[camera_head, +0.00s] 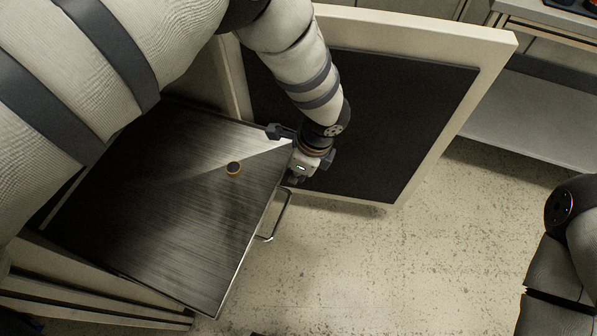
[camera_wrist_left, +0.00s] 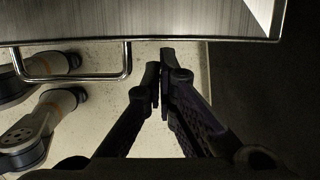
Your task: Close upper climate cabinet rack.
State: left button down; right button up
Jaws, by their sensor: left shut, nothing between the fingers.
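The upper rack (camera_head: 160,225) is a brushed metal drawer that sticks out of the climate cabinet (camera_head: 75,275). A wire handle (camera_head: 275,220) runs along its front; the handle also shows in the left wrist view (camera_wrist_left: 75,78). The cabinet door (camera_head: 408,190) stands wide open, with a dark inner panel. My left gripper (camera_head: 297,179) is at the rack's front edge, between the rack and the door. In the left wrist view its fingers (camera_wrist_left: 160,75) are together and empty, just right of the handle. The cabinet's inside is mostly hidden by my left arm.
A grey shelf unit (camera_head: 535,115) stands at the upper right. The floor (camera_head: 400,275) in front of the rack is clear. Part of my right arm shows at the right edge; its gripper does not.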

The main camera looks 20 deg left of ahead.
aim_at(218, 156)
pick_arm(q)
jog(key=a, duration=1.3)
jog(key=a+p, duration=0.1)
jog(key=a, duration=0.5)
jog(key=shift+w+a, duration=0.25)
jog(key=shift+w, duration=0.1)
jog(key=shift+d, duration=0.15)
